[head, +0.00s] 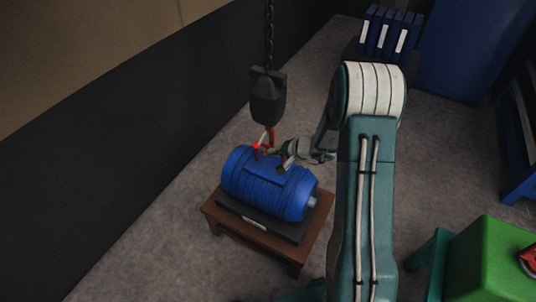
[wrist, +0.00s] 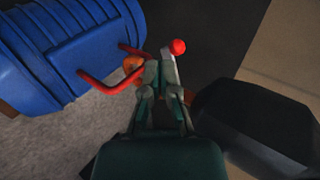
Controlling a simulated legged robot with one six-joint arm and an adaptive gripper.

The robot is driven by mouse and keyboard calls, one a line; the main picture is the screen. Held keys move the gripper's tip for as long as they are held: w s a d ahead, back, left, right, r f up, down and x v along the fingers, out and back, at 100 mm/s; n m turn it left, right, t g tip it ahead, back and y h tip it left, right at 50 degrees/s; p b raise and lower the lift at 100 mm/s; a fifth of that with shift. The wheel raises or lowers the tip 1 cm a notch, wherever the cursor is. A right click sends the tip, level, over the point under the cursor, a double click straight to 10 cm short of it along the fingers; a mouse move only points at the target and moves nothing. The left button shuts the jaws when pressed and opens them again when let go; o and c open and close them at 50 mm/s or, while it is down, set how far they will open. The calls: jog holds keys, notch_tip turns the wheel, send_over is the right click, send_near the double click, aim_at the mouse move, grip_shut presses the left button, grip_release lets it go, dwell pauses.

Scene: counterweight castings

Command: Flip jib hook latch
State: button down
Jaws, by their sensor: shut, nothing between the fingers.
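The jib hook (head: 271,133) is orange-red and hangs below a black hook block (head: 267,97) on a chain. Its latch is a pale lever (head: 263,139) with a red ball tip (head: 256,146), just above the blue motor. My gripper (head: 272,152) reaches in from the right beside the hook. In the wrist view my gripper (wrist: 161,66) is shut and empty, with its fingertips right at the grey latch lever (wrist: 168,53), just short of the red ball (wrist: 178,46). I cannot tell whether they touch. The orange hook (wrist: 131,64) is partly hidden by the fingers.
The blue motor (head: 262,184) sits on a black base on a low brown table (head: 225,224). A red bar (wrist: 97,81) arches off the motor beside my fingers. A green box (head: 485,262) stands lower right. Blue binders (head: 386,32) stand at the back. A dark wall runs left.

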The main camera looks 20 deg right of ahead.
jog(key=s+a+v, duration=0.1)
jog(key=v, duration=0.6)
jog(key=shift+s+d, duration=0.25)
jog(key=shift+r, duration=0.1)
